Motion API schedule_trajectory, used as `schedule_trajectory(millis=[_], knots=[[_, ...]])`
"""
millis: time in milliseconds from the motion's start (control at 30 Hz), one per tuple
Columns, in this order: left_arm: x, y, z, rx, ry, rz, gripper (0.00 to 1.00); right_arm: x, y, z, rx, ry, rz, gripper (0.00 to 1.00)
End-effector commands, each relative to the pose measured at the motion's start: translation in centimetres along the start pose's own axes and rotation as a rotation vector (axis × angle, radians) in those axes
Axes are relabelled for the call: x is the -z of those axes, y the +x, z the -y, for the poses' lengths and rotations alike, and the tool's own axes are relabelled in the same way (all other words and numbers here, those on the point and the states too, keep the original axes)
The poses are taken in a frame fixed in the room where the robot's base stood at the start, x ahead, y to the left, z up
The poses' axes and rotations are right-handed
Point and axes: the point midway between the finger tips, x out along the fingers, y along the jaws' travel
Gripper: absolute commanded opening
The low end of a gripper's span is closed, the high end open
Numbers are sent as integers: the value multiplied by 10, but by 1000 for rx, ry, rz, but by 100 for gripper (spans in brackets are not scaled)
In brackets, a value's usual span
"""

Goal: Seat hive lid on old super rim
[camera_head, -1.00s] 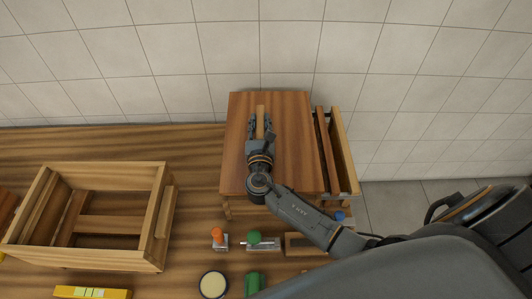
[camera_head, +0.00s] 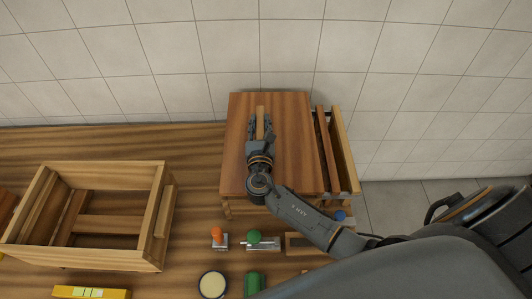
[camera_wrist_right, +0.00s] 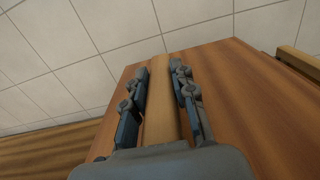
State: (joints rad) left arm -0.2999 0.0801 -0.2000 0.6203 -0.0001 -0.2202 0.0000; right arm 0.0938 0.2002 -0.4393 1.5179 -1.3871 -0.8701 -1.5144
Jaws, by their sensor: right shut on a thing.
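The hive lid (camera_head: 293,140) is a flat reddish-brown board with a pale wooden bar handle (camera_head: 260,109) on top. My right gripper (camera_head: 260,122) is shut on this handle, with one finger on each side. The wrist view also shows the handle (camera_wrist_right: 160,110) between the fingers. The lid is over a wooden box, whose right wall (camera_head: 345,155) and an inner bar (camera_head: 326,150) show past the lid's right edge. My left gripper is not in view.
An open wooden box (camera_head: 157,220) stands at the left on the wooden table (camera_head: 195,150). Several small items lie in front, including an orange-topped piece (camera_head: 217,233), a green-knobbed piece (camera_head: 254,237) and a round pale-topped tin (camera_head: 212,285). A tiled wall is behind.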

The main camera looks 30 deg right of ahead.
Motion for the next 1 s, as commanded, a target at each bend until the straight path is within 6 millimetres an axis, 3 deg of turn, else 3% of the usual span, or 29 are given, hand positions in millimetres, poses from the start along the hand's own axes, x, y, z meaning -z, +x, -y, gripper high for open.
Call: schedule_trajectory(millis=[1000], knots=[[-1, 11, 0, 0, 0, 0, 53, 11, 1, -1, 0, 1, 6, 0]])
